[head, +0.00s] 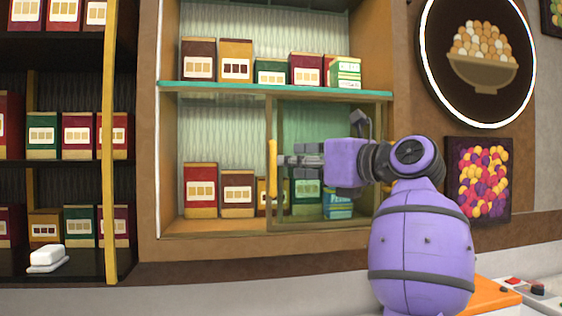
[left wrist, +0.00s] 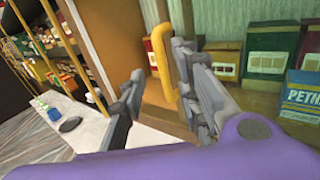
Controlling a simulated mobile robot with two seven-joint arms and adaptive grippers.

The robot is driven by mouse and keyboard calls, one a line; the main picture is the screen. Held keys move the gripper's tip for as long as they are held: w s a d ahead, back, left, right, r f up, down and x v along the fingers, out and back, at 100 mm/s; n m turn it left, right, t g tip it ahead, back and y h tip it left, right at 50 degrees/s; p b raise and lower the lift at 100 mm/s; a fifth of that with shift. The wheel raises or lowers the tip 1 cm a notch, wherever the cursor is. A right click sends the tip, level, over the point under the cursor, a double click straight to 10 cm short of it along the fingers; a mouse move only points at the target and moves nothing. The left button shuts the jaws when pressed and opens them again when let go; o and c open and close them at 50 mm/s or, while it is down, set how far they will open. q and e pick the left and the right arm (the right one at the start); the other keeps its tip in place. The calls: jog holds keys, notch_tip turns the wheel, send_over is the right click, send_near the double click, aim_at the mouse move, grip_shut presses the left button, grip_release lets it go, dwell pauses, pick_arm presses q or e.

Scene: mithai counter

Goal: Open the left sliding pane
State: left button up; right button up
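The display cabinet has a framed pane (head: 330,112) across its right half, tinted green. A yellow vertical handle (head: 272,170) stands on that pane's left edge. The left half of the lower shelf shows no tint, and its boxes look uncovered. My left gripper (head: 284,165) points left, with its fingertips at the handle. In the left wrist view my left gripper (left wrist: 158,65) has its fingers apart and the handle (left wrist: 163,60) appears between them, close to the right finger. I cannot tell whether they touch. My right gripper is in neither view.
Boxes stand behind the pane, including a blue and green one (head: 338,204). More boxes, such as a red one (head: 201,190), stand at the lower left. A teal shelf edge (head: 220,87) runs above. An orange surface (head: 492,295) is at the lower right.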

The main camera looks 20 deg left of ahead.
pick_arm(q)
jog(key=v, duration=0.6)
jog(key=shift+f, duration=0.15)
